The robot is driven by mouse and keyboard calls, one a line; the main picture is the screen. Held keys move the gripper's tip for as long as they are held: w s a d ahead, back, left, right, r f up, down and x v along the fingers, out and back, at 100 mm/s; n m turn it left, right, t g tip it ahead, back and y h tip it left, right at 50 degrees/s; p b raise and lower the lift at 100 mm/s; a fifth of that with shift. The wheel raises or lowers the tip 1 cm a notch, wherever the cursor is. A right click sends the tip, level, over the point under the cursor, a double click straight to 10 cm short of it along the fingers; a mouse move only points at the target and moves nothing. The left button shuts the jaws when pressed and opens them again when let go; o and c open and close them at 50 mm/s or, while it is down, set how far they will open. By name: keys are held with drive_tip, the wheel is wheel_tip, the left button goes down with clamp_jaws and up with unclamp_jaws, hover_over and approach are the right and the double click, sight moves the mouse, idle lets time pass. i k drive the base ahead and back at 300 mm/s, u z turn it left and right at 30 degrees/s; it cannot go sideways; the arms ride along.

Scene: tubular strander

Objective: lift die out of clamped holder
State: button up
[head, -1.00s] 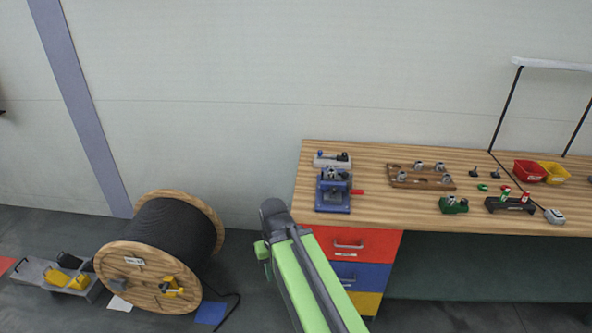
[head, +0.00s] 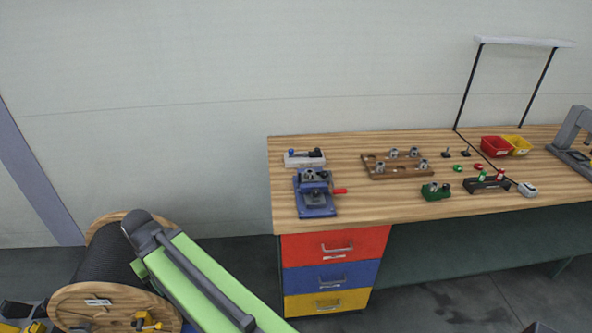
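A blue clamp holder (head: 318,207) with a red handle (head: 340,190) stands at the left end of the wooden bench. A small grey metal part, which looks like the die (head: 311,176), sits at its top; whether the clamp is closed is too small to tell. My green arm reaches up from the bottom of the head view, left of the bench and well away from the holder. Its dark end lies over the cable drum, and the gripper fingers cannot be made out.
A wooden rack (head: 398,171) with several metal dies lies right of the holder. Red (head: 495,147) and yellow (head: 517,145) bins, a green fixture (head: 436,191) and a grey press (head: 575,135) are farther right. A cable drum (head: 108,300) stands left.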

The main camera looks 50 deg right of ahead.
sight(309, 174)
drive_tip(key=z, duration=0.25)
drive_tip(key=i, duration=0.85)
drive_tip(key=z, duration=0.45)
